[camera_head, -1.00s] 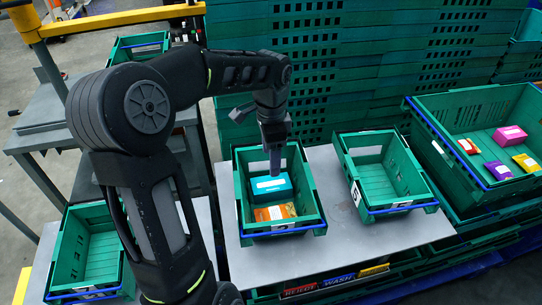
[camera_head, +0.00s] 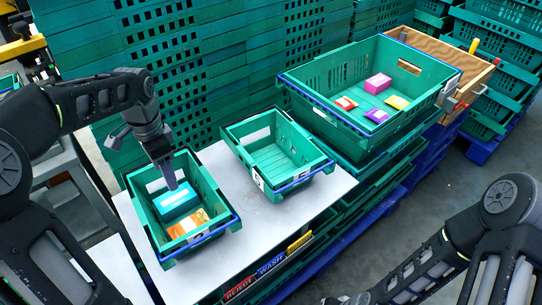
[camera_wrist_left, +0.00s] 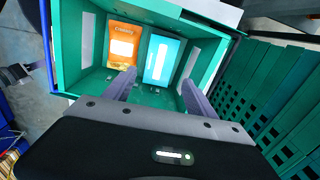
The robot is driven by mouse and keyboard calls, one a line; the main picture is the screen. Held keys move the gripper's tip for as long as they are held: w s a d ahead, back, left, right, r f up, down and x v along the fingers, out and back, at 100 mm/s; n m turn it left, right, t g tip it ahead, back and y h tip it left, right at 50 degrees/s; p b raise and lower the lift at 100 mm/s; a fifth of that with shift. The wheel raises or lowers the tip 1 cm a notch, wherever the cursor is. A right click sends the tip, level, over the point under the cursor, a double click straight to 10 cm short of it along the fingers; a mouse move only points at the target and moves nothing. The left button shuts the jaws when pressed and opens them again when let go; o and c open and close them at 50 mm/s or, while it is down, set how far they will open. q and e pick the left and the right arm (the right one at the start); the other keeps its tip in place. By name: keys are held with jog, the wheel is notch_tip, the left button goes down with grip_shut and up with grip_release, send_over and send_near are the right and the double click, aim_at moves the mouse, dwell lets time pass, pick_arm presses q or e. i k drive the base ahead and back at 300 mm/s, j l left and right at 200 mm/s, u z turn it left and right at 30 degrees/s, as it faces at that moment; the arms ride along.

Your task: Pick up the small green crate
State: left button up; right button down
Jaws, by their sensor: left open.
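Two small green crates with blue front rims stand on the grey table. The left small crate (camera_head: 205,235) holds a teal box (camera_head: 176,203) and an orange packet (camera_head: 188,223). The right small crate (camera_head: 281,158) looks empty. My left gripper (camera_head: 171,181) is over the left crate, pointing down near the teal box. In the left wrist view its fingers (camera_wrist_left: 158,82) are apart with nothing between them. The orange packet (camera_wrist_left: 124,45) and teal box (camera_wrist_left: 162,60) lie beyond them in the crate. My right arm shows at lower right, its gripper out of frame.
A large green crate (camera_head: 322,100) with several small coloured boxes stands on stacked crates to the right. Tall walls of stacked green crates rise behind the table. Bare grey table top (camera_head: 262,212) lies in front of the right small crate.

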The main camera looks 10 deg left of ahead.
aim_at(272, 164)
jog(key=k+l, duration=0.75)
jog(key=l, duration=0.2)
